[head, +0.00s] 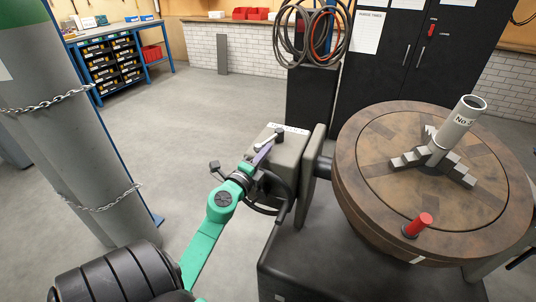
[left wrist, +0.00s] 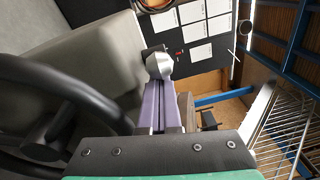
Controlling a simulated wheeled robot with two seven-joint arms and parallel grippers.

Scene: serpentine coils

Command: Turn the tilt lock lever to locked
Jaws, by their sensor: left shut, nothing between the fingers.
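The tilt lock lever (head: 270,137) is a short metal handle with a light knob on top of a grey housing (head: 290,148), beside a small printed label. My left gripper (head: 262,155) is at this housing. Its purple fingers are shut together, with nothing between them. In the left wrist view, the lever's silver end (left wrist: 158,64) shows just beyond the fingertips (left wrist: 162,84); I cannot tell whether they touch. The lever's pivot is partly hidden. My right gripper is not in view.
A dark handwheel (head: 266,208) is close beside my left gripper and fills the left of the wrist view (left wrist: 70,85). A round brown turntable (head: 370,215) with a grey tube (head: 460,125) and a red peg (head: 418,224) stands at right. Chained grey cylinders (head: 65,150) stand at left.

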